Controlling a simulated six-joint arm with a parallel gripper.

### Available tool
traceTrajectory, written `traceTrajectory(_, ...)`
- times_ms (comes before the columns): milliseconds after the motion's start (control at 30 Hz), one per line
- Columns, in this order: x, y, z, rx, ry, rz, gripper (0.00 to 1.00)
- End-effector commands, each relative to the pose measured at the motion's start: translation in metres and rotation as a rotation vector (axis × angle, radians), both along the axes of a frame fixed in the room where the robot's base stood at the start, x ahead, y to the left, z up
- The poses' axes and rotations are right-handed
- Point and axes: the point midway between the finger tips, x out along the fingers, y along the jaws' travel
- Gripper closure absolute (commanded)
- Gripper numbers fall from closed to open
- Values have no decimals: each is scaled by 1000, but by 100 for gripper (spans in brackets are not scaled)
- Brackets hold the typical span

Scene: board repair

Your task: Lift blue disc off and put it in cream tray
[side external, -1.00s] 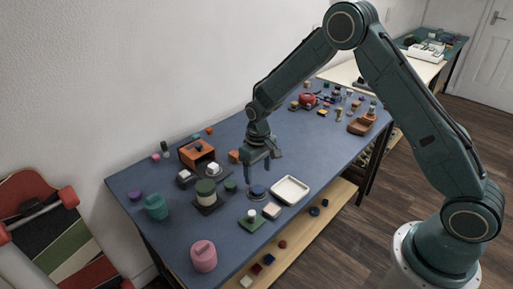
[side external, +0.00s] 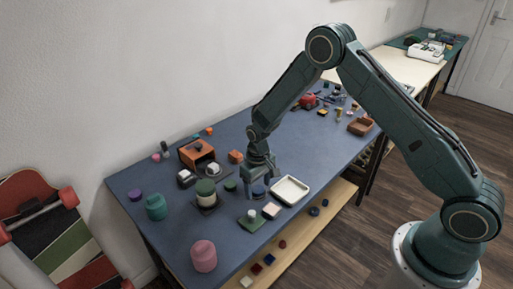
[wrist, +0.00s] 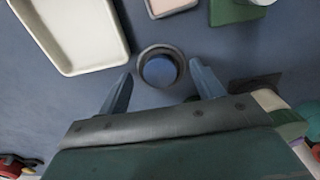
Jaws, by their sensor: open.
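The blue disc (wrist: 160,70) sits inside a dark round ring on the blue table, seen in the wrist view; it also shows low beside my gripper in the side view (side external: 259,190). My gripper (wrist: 164,82) is open, with one finger on each side of the ring and nothing held. In the side view my gripper (side external: 260,192) is low over the table at the disc, partly hiding it. The cream tray (side external: 290,190) lies just right of the disc in the side view. It is at the upper left in the wrist view (wrist: 124,50), and its visible part is empty.
A green block with a white peg (side external: 251,220) and a pinkish square block (side external: 271,210) stand close in front. A stacked green and cream cylinder (side external: 206,198) stands to the left. An orange box (side external: 196,152) is behind. Bare table lies beyond the tray.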

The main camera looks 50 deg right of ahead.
Motion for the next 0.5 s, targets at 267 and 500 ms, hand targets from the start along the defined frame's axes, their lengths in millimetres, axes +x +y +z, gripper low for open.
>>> traceTrajectory(267,0,0,0,0,0,0,69)
traceTrajectory(500,0,0,0,0,0,0,82)
